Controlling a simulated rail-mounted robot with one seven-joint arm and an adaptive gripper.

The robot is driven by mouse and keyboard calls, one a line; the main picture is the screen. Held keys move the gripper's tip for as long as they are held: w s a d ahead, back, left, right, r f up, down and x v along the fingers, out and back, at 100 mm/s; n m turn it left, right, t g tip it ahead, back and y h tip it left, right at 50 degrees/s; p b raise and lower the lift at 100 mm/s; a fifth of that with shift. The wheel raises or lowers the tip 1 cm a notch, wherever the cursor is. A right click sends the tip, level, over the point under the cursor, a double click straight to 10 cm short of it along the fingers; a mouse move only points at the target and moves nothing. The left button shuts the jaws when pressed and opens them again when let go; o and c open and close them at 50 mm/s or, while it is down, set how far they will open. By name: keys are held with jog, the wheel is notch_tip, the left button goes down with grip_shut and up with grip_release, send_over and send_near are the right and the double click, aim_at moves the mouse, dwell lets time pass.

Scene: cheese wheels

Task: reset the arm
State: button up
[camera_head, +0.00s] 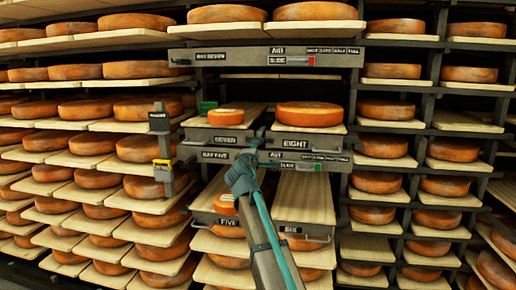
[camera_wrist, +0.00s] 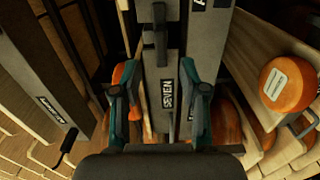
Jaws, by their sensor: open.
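My arm rises from the bottom middle of the head view, and my gripper (camera_head: 252,140) is in front of the shelf fronts marked SEVEN and EIGHT. In the wrist view my gripper (camera_wrist: 160,85) has its two dark teal fingers spread apart. The front plate marked SEVEN (camera_wrist: 168,97) shows between them, with nothing held. I cannot tell whether a finger touches the plate.
A small wheel (camera_head: 226,117) sits on SEVEN and a larger wheel (camera_head: 309,114) on EIGHT. Below, boards FIVE and SIX (camera_head: 305,195) jut out; FIVE carries a labelled wheel (camera_head: 225,204). Racks full of wheels stand on both sides.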

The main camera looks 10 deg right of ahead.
jog(key=shift+v, duration=1)
